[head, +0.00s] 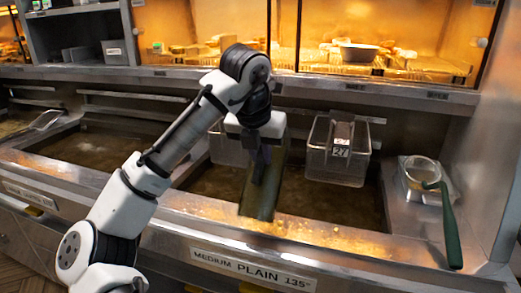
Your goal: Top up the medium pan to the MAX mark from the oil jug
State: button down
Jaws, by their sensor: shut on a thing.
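The medium pan (325,205) is the oil-filled frying vat behind the front label "MEDIUM PLAIN 135°" (252,268). Its oil is brown, and pale crumbs lie along its front edge. My gripper (262,165) is above the pan and shut on a tall, dark green, see-through vessel, seemingly the oil jug (262,200). The jug is slightly tilted, with its lower end over the pan's front edge. I cannot tell whether it touches. No stream of oil is visible. I cannot make out the MAX mark.
Clear bins hang at the pan's back; one (322,165) bears a tag "27". A strainer with a green handle (450,225) lies on the right ledge. Another vat (95,150) is at left. A lit glass cabinet (400,35) stands behind.

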jog(key=shift+w+d+g+y+p, duration=0.15)
jog(key=shift+g+p, duration=0.3)
jog(key=shift+p, duration=0.9)
jog(key=shift+w+a+g+y+p, duration=0.15)
jog(key=shift+g+p, duration=0.3)
jog(key=shift+p, duration=0.9)
dwell(1.3)
jog(key=shift+w+d+f+g+p, duration=0.35)
jog(key=shift+w+g+p, duration=0.3)
jog(key=shift+p, duration=1.95)
dwell(1.4)
